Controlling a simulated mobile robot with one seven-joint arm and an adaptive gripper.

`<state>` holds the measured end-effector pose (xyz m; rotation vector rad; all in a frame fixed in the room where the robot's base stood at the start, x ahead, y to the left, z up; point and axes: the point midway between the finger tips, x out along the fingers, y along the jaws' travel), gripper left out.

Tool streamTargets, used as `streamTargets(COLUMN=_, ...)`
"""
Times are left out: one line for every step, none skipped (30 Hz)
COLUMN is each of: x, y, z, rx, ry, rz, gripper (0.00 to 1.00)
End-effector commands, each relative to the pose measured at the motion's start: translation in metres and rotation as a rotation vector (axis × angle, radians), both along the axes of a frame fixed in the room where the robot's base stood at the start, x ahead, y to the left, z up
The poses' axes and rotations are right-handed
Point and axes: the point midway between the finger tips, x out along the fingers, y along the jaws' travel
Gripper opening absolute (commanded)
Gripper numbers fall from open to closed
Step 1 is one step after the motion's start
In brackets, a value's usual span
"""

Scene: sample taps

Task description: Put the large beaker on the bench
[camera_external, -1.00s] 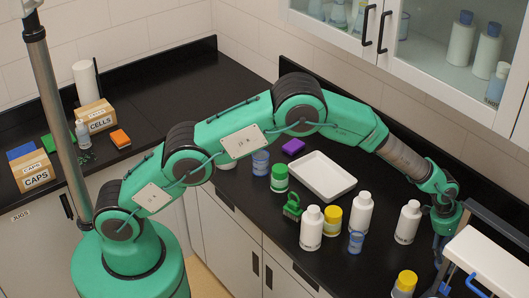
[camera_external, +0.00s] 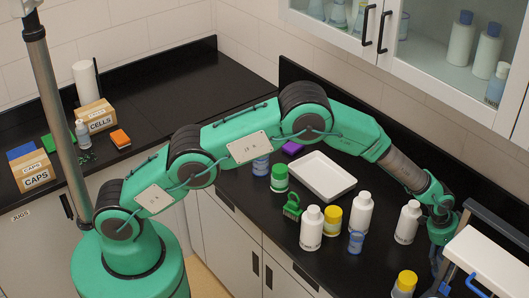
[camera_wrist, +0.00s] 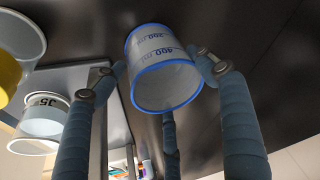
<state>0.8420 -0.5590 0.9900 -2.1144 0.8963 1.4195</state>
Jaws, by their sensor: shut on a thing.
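The large beaker (camera_wrist: 165,72) is clear with a blue rim and blue volume marks. In the wrist view it sits between the fingers of my gripper (camera_wrist: 160,70), which are shut on it, and its open mouth faces the camera at a tilt. In the external view my gripper (camera_external: 440,248) is low at the right, beside the white-topped stand, and the beaker is hidden there. The black bench (camera_external: 270,225) runs under it. I cannot tell whether the beaker touches the bench.
The white-topped stand (camera_external: 485,262) is close on the gripper's right. A white bottle (camera_external: 407,222) stands just left, and a yellow-capped jar (camera_external: 404,284) in front. A small blue beaker (camera_external: 356,242), more bottles and a white tray (camera_external: 322,176) are further left.

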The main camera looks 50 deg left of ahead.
Motion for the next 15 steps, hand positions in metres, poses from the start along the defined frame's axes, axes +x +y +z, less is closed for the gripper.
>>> streamTargets(x=0.0002, y=-0.0001, z=0.0005, rx=0.000, ry=0.000, rz=0.000, gripper=0.46)
streamTargets(x=0.0002, y=-0.0001, z=0.0005, rx=0.000, ry=0.000, rz=0.000, gripper=0.46)
streamTargets(x=0.0002, y=0.0000, z=0.0005, rx=0.000, ry=0.000, rz=0.000, gripper=0.46)
streamTargets(x=0.0001, y=-0.0001, z=0.0005, rx=0.000, ry=0.000, rz=0.000, gripper=0.46)
streamTargets(x=0.0001, y=-0.0001, z=0.0003, rx=0.000, ry=0.000, rz=0.000, gripper=0.46)
streamTargets(x=0.0001, y=-0.0001, z=-0.0005, rx=0.000, ry=0.000, rz=0.000, gripper=0.46)
streamTargets(x=0.0000, y=0.0000, z=-0.0014, rx=0.000, ry=0.000, rz=0.000, gripper=0.46)
streamTargets(x=0.0001, y=-0.0001, z=-0.0023, rx=0.000, ry=0.000, rz=0.000, gripper=0.46)
streamTargets(x=-0.0001, y=0.0001, z=-0.0017, rx=0.000, ry=0.000, rz=0.000, gripper=0.79)
streamTargets(x=0.0000, y=0.0000, z=-0.0014, rx=0.000, ry=0.000, rz=0.000, gripper=0.85)
streamTargets(x=-0.0001, y=0.0001, z=-0.0013, rx=0.000, ry=0.000, rz=0.000, gripper=0.91)
streamTargets(x=0.0000, y=0.0000, z=-0.0012, rx=0.000, ry=0.000, rz=0.000, gripper=0.91)
streamTargets(x=0.0000, y=0.0000, z=-0.0012, rx=0.000, ry=0.000, rz=0.000, gripper=0.91)
streamTargets(x=0.0000, y=0.0000, z=-0.0012, rx=0.000, ry=0.000, rz=0.000, gripper=0.91)
streamTargets(x=0.0000, y=0.0000, z=-0.0011, rx=0.000, ry=0.000, rz=0.000, gripper=0.91)
